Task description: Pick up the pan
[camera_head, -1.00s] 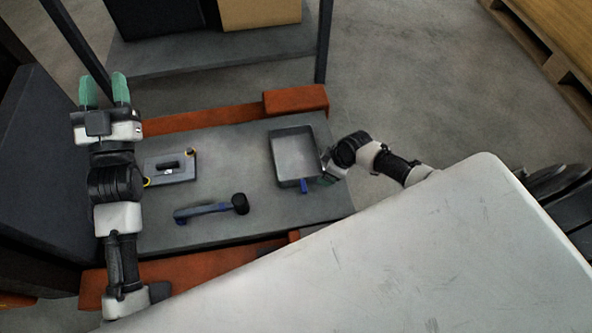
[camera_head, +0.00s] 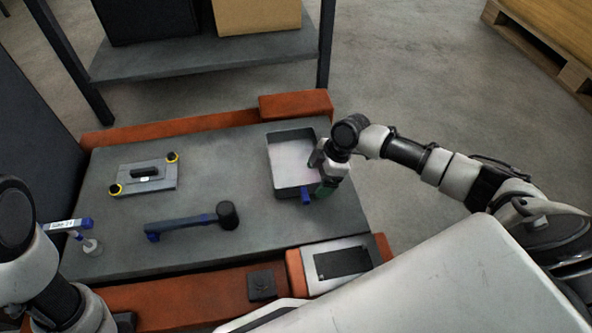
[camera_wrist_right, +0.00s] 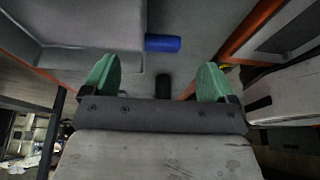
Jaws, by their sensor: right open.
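The pan (camera_head: 291,188) is a grey, shallow rectangular tray on the right part of the grey platform. A short blue piece sticks out of its near side. My right gripper (camera_head: 325,187) is at the pan's right near corner, its green fingertips partly hidden by the wrist. In the right wrist view the gripper (camera_wrist_right: 157,78) is open and empty between its fingers. The pan's wall (camera_wrist_right: 85,62) shows at the left there, with the blue piece (camera_wrist_right: 163,43) ahead between the fingers. Contact cannot be told.
A blue-handled mallet (camera_head: 188,224) lies left of the pan, with a grey plate with a handle (camera_head: 144,178) behind it. A blue tool (camera_head: 66,225) lies at the far left. Orange beams (camera_head: 200,126) edge the platform. A shelf (camera_head: 200,57) stands behind.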

